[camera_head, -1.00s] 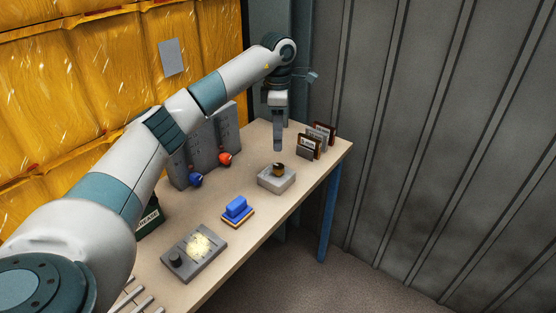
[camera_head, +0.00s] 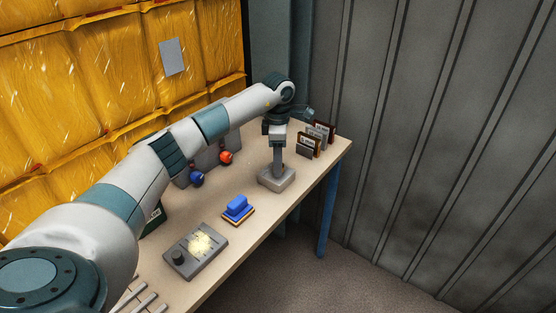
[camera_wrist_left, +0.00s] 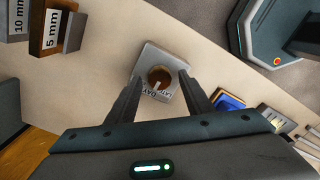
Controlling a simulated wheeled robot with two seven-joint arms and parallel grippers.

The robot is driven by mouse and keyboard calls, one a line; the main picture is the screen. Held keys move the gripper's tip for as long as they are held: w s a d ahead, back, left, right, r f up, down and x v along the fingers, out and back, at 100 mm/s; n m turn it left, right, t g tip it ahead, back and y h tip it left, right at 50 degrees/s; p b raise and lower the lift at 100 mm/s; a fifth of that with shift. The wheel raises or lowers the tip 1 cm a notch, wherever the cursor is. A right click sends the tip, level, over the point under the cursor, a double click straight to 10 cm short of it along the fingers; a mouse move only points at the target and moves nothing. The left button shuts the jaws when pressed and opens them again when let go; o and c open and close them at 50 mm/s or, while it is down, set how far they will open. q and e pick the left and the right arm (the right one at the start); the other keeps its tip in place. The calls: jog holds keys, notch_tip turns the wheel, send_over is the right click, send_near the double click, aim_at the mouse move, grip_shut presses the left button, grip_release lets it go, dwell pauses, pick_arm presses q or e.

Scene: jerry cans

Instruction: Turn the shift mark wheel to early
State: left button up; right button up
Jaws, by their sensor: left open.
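The shift mark wheel (camera_wrist_left: 160,77) is a round brown knob with a pale pointer mark, set on a square grey block (camera_head: 269,182). My left gripper (camera_head: 277,172) points down over the block and hides the wheel in the head view. In the left wrist view its fingers (camera_wrist_left: 160,82) stand apart, one on each side of the wheel, open. I cannot tell whether they touch it. My right gripper is not in view.
A blue block (camera_head: 236,207) on a small base and a grey box with a lit dial (camera_head: 202,243) stand nearer on the table. Labelled holders (camera_head: 309,146) stand beyond the wheel. Red (camera_head: 226,157) and blue (camera_head: 196,179) balls are at the panel.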

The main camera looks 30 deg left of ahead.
pick_arm(q)
jog(key=c, duration=1)
jog(key=shift+c, duration=0.2)
jog(key=shift+n, duration=0.3)
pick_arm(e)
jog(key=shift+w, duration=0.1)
pick_arm(q)
jog(key=n, duration=0.4)
jog(key=shift+b, duration=0.3)
jog(key=n, duration=0.3)
jog(key=shift+d+n, duration=0.1)
jog(key=shift+n, duration=1.1)
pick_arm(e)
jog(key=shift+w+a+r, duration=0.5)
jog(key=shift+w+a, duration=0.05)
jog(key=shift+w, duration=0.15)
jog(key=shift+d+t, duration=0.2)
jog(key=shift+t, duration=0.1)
